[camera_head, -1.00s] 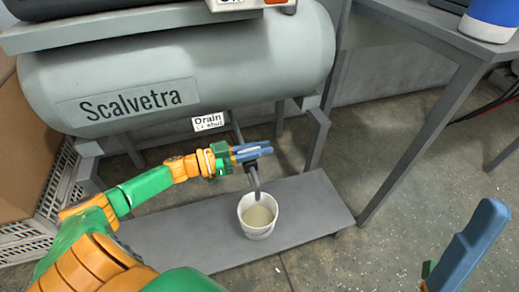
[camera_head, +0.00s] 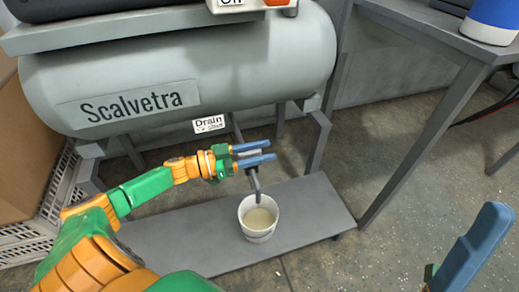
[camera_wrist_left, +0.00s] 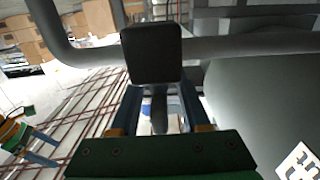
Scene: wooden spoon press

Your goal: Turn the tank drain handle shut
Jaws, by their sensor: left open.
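The drain pipe with its dark valve (camera_head: 252,171) comes down from under the grey tank (camera_head: 200,62) and ends above a white bucket. In the left wrist view the dark square valve block (camera_wrist_left: 152,53) sits on the grey pipe, and a short grey handle (camera_wrist_left: 159,112) points from it toward my palm. My left gripper (camera_head: 272,152) is open at the valve, with its two blue fingers on either side of the handle. I cannot tell whether they touch it. My right gripper (camera_head: 470,248) shows partly at the lower right; in the left wrist view its two fingers look apart.
A label (camera_head: 209,123) reading "Drain" with an arrow and "shut" hangs under the tank. The white bucket (camera_head: 258,232) holds pale liquid and stands on a low grey shelf (camera_head: 315,215). A grey table (camera_head: 425,110) stands at the right; a cardboard box (camera_head: 25,150) is at the left.

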